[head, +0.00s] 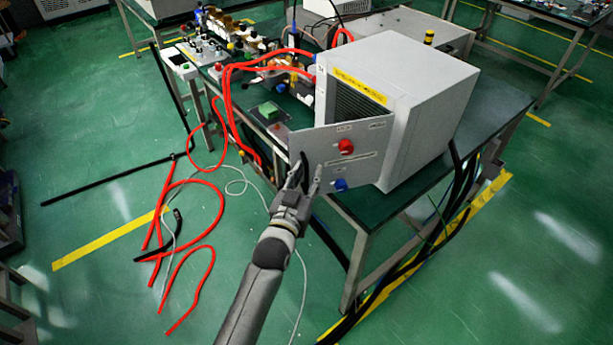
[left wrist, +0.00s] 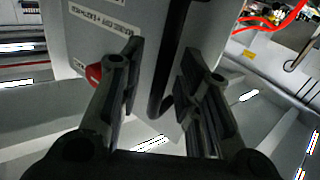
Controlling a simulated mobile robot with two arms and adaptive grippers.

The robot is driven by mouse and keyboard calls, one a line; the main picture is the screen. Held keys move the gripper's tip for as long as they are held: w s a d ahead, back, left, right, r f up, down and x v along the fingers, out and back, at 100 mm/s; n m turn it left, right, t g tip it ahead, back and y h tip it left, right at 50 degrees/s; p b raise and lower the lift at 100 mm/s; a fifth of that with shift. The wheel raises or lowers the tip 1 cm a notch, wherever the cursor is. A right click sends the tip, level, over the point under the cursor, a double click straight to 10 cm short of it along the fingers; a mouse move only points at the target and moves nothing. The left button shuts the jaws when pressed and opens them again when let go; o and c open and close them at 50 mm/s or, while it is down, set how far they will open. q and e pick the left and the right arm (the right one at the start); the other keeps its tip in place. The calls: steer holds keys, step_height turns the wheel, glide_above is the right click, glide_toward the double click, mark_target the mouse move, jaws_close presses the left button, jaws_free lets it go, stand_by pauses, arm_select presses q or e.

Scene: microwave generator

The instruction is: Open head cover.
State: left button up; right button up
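The grey box of the microwave generator (head: 425,110) stands on a dark green table. Its flat grey front cover (head: 365,165), with a red knob (head: 346,146) and a blue knob (head: 340,184), stands swung out at an angle, and a dark grille (head: 355,105) shows behind it. My left gripper (head: 306,178) is at the cover's left edge. In the left wrist view the black bar handle (left wrist: 168,75) lies between the fingers of my left gripper (left wrist: 160,85), with gaps visible beside it. The fingers are apart. My right gripper is out of view.
Red hoses (head: 228,95) run from the table down to the green floor (head: 90,130) at left. Several small devices (head: 210,50) crowd the table behind the cover. Black cables (head: 462,185) hang at the table's right side. Floor is clear at lower right.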

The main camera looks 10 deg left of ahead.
arm_select(q)
steer(key=s+a, duration=0.1)
steer(key=s, duration=1.1)
steer(key=shift+a, duration=0.4)
steer(key=shift+w, duration=0.1)
